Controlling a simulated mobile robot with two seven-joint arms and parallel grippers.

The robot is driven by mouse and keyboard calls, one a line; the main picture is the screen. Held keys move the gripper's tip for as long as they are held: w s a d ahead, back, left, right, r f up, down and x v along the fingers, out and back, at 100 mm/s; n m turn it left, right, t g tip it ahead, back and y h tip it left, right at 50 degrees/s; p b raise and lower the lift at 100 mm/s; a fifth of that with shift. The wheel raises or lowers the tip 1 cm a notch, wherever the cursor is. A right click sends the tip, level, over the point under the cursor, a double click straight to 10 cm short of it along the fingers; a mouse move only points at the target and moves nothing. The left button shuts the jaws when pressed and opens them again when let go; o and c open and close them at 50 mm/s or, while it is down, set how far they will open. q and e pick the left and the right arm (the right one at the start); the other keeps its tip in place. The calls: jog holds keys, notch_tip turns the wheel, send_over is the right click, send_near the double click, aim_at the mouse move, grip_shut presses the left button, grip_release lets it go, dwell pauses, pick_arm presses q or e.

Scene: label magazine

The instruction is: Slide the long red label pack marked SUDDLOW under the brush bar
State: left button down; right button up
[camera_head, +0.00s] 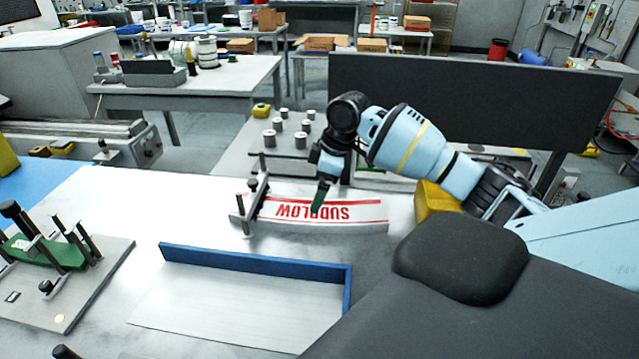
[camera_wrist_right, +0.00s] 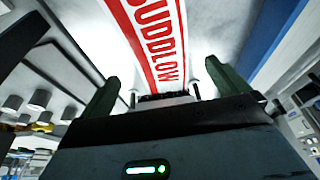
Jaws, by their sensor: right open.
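The long label pack (camera_head: 345,212) lies flat on the table, white with red edge stripes and red SUDDLOW lettering, upside down in the head view. It also shows in the right wrist view (camera_wrist_right: 155,40). The brush bar (camera_head: 257,194), a dark bar on posts, crosses the pack's left end; its dark bristles (camera_wrist_right: 165,97) show in the wrist view. How far the pack reaches beneath it I cannot tell. My right gripper (camera_head: 320,198) points down over the middle of the pack, its green fingers (camera_wrist_right: 165,92) apart and empty. Whether they touch the pack is unclear. My left gripper is out of view.
A tray with a blue rim (camera_head: 255,258) lies in front of the pack. A fixture with a green part (camera_head: 50,252) stands at left. Clear tabletop lies left of the bar.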

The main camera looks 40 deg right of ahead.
aim_at(309, 213)
jog(key=shift+x, duration=3.95)
jog(key=shift+c, duration=0.3)
jog(key=c, duration=1.1)
jog(key=shift+c, duration=0.2)
jog(key=shift+r, duration=0.1)
